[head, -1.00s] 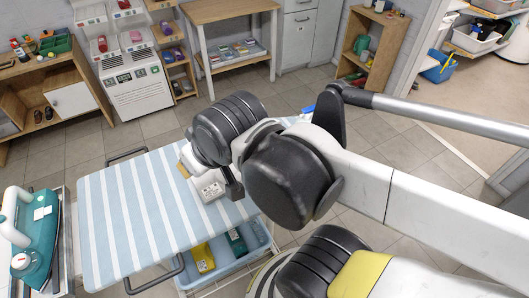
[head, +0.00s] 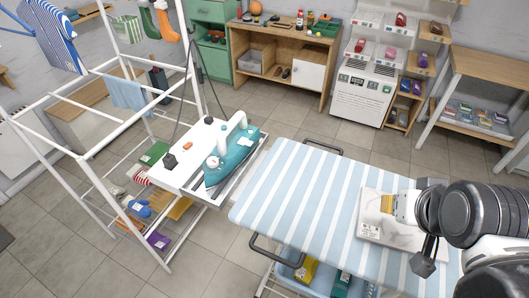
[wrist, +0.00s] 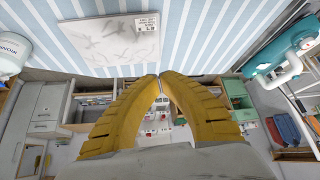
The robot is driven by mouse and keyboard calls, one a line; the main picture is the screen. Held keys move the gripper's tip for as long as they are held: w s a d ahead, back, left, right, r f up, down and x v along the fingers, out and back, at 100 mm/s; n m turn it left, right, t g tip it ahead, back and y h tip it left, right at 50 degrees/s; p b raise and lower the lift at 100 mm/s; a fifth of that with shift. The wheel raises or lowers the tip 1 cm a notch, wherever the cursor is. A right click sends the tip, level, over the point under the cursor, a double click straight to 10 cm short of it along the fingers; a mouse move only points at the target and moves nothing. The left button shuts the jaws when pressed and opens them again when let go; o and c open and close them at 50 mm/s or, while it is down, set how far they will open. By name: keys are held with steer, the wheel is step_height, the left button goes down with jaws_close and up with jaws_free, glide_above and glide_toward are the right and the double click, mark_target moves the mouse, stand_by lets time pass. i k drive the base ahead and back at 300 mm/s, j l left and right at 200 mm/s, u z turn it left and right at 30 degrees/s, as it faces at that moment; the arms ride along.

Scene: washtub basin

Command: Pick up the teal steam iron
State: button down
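The teal steam iron (head: 232,158) with a white handle stands on a white-topped stand left of the striped ironing board in the head view. It also shows at the upper right of the wrist view (wrist: 284,58). My gripper (wrist: 160,77) has two yellow fingers whose tips meet in the wrist view, with nothing seen between them. In the head view my gripper (head: 388,203) is at the right, over the marbled white slab, well apart from the iron. Its fingers are partly hidden there by the wrist.
The ironing board (head: 290,190) lies between my gripper and the stand (head: 190,165), with the marbled slab (head: 375,228) on it. A small dark object and an orange one sit beside the iron. A white drying rack (head: 90,155) stands close left. A blue bin (head: 320,280) is below the board.

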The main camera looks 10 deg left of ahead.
mark_target(230, 154)
steer(key=i+j, duration=0.15)
steer(key=j, duration=0.2)
steer(key=i+j+u, duration=0.1)
steer(key=j, duration=0.3)
steer(key=i+j, duration=0.15)
steer(key=j, duration=0.2)
steer(key=u, duration=0.05)
